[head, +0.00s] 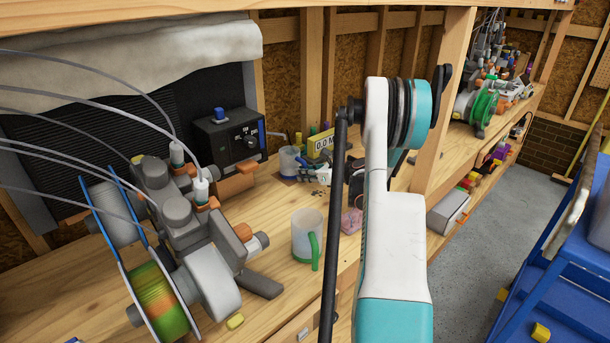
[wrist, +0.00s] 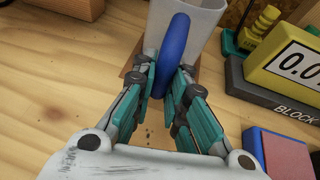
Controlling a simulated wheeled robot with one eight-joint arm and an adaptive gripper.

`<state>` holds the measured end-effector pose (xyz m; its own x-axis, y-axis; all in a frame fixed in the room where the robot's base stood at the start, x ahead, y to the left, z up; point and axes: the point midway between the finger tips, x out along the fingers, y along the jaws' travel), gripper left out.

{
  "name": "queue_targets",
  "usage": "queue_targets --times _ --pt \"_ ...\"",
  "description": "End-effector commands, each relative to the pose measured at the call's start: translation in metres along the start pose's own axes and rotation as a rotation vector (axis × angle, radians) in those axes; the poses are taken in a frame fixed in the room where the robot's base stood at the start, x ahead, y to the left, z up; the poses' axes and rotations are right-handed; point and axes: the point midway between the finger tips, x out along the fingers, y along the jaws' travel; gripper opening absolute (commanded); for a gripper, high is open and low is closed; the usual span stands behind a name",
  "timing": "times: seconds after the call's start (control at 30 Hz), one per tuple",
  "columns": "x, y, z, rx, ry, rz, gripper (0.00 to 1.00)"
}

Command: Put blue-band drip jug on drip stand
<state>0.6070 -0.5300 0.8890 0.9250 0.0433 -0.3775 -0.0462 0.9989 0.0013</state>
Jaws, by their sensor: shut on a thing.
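The blue-band drip jug (wrist: 196,20) is a pale, whitish vessel with a blue handle (wrist: 174,58) in the wrist view. My gripper (wrist: 167,90) is shut on that handle, one teal finger pad on each side. A flat brown piece (wrist: 131,75), perhaps the drip stand, shows beneath the jug; I cannot tell whether the jug touches it. In the head view the jug (head: 288,160) is small, at the back of the bench, with my gripper (head: 311,172) at its right side. The jug's top is cut off in the wrist view.
A green-handled jug (head: 305,235) stands nearer on the bench. A yellow display block (wrist: 290,62) is close right of the held jug, with a blue-and-red block (wrist: 268,150) nearer. A black control box (head: 232,140) and a spool machine (head: 180,250) are to the left.

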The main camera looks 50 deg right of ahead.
Motion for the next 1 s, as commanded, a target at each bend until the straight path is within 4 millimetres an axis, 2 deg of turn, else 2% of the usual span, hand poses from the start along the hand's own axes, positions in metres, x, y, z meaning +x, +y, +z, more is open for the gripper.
queue_targets --times 0.1,0.13,0.2,0.63,0.77,1.0 --pt "0.002 0.000 -0.004 0.000 0.000 0.000 0.00" --pt "0.001 0.000 -0.003 0.000 0.000 0.000 0.18" --pt "0.001 0.000 -0.003 0.000 0.000 0.000 0.33" --pt "-0.001 0.000 0.002 0.000 0.000 0.000 0.33" --pt "-0.019 -0.002 0.002 0.001 0.000 -0.004 0.33" --pt "-0.070 -0.002 0.003 0.001 -0.001 -0.004 0.33"
